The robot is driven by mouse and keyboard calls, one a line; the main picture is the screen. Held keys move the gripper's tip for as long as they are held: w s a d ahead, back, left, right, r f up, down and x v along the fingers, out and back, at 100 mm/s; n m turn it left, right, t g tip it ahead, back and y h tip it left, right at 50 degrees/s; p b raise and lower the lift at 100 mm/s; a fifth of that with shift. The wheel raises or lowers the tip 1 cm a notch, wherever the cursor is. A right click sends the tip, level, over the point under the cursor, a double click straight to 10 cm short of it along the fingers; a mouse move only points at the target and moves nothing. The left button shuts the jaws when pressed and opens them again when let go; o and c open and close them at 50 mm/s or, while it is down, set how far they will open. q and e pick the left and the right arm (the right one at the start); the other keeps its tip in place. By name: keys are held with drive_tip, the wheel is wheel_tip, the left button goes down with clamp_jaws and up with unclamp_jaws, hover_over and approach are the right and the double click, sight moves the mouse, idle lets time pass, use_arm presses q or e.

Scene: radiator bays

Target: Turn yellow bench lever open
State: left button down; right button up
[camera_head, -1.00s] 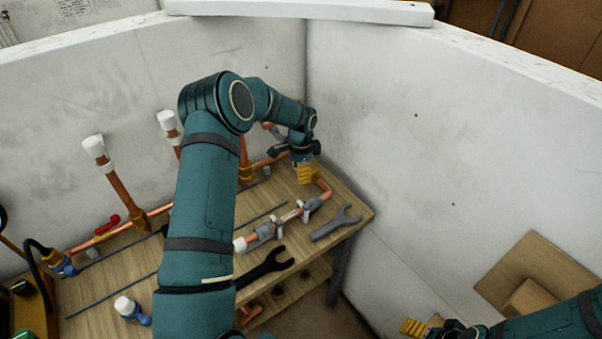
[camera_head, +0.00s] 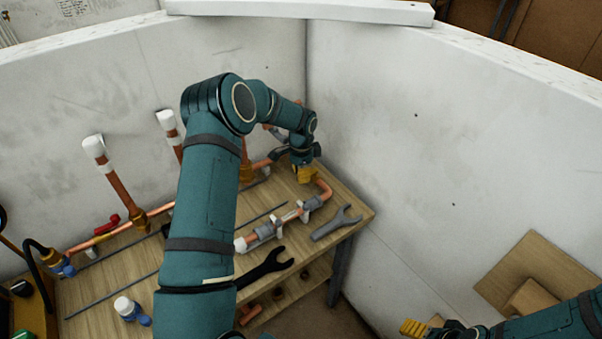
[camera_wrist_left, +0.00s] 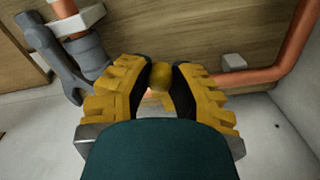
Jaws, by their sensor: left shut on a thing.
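My left gripper (camera_head: 302,173) is at the far right end of the wooden bench, by the copper pipe (camera_head: 324,189). In the left wrist view the gripper (camera_wrist_left: 160,76) is shut on a small rounded yellow piece, the yellow bench lever (camera_wrist_left: 161,78). In the head view my arm and fingers hide the lever. My right gripper (camera_head: 413,327) is low at the right, away from the bench, and its jaw opening is unclear.
A red lever (camera_head: 107,225) sits on the left pipe run. Grey pipe fittings (camera_head: 312,204), a grey wrench (camera_head: 337,222) and a black wrench (camera_head: 265,267) lie near the bench front. White walls (camera_head: 400,130) close the corner behind and right.

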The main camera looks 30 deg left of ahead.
use_arm(q)
drive_tip(key=shift+s+d+n+b, duration=0.1)
drive_tip(key=shift+d+n+b, duration=0.3)
drive_tip(key=shift+n, duration=0.4)
drive_tip(key=d+n, duration=0.1)
drive_tip(key=n, duration=0.1)
drive_tip(key=shift+d+n+b, duration=0.2)
drive_tip(key=shift+n+b, duration=0.15)
drive_tip(key=shift+n, duration=0.05)
drive_tip(key=d+n, duration=0.1)
drive_tip(key=n, duration=0.1)
drive_tip(key=d+n, duration=0.1)
drive_tip(key=n, duration=0.1)
drive_tip(key=shift+b, duration=0.4)
drive_tip(key=n, duration=0.1)
drive_tip(key=w+d+n, duration=0.1)
drive_tip(key=n, duration=0.1)
drive_tip(key=d+n, duration=0.1)
drive_tip(key=shift+w+n, duration=0.3)
drive_tip(key=shift+n, duration=0.1)
drive_tip(key=shift+w+d+n, duration=0.25)
drive_tip(key=shift+w+n, duration=0.15)
drive_tip(key=shift+n, duration=0.7)
drive_tip(key=shift+w+d+n, duration=0.25)
drive_tip(key=shift+w+n, duration=0.15)
drive_tip(key=shift+n, duration=0.7)
drive_tip(key=c, duration=0.8)
unclamp_jaws()
drive_tip(key=shift+w, duration=0.1)
drive_tip(key=shift+o, duration=0.2)
